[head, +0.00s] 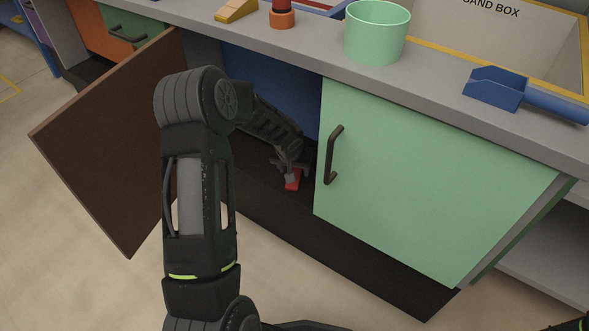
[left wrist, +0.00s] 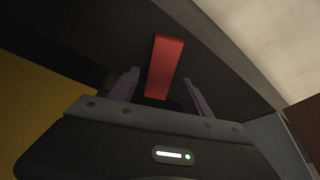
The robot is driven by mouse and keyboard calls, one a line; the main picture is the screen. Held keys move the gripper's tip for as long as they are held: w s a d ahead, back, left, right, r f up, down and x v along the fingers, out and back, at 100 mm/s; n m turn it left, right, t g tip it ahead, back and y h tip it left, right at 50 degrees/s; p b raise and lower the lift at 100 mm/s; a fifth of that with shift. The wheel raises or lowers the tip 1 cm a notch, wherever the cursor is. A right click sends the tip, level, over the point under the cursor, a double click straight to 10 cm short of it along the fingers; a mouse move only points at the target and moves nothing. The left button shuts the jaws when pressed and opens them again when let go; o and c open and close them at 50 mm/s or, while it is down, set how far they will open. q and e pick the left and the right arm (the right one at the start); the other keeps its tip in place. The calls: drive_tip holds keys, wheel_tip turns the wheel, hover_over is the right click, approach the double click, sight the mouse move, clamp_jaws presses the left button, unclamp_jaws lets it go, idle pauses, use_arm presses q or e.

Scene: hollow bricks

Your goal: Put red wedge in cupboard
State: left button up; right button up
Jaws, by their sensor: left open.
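The red wedge (head: 292,180) rests on the dark floor of the cupboard (head: 262,190), near its front edge. My left gripper (head: 288,170) reaches through the open doorway and is right at the wedge. In the left wrist view the red wedge (left wrist: 165,68) lies between and beyond the two fingers of my left gripper (left wrist: 160,92). The fingers stand apart, with a gap on each side of it.
The brown-faced door (head: 105,140) stands swung open at left. A green door (head: 420,180) with a dark handle is shut at right. On the counter stand a green pot (head: 376,35), a blue scoop (head: 500,90), a yellow wedge (head: 236,10) and an orange ring piece (head: 282,18).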

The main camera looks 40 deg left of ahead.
use_arm(q)
drive_tip(key=p+v, duration=0.2)
drive_tip(key=v, duration=0.7)
drive_tip(key=shift+s+r+p, duration=0.15)
drive_tip(key=shift+r+p, duration=0.15)
drive_tip(key=shift+p, duration=0.05)
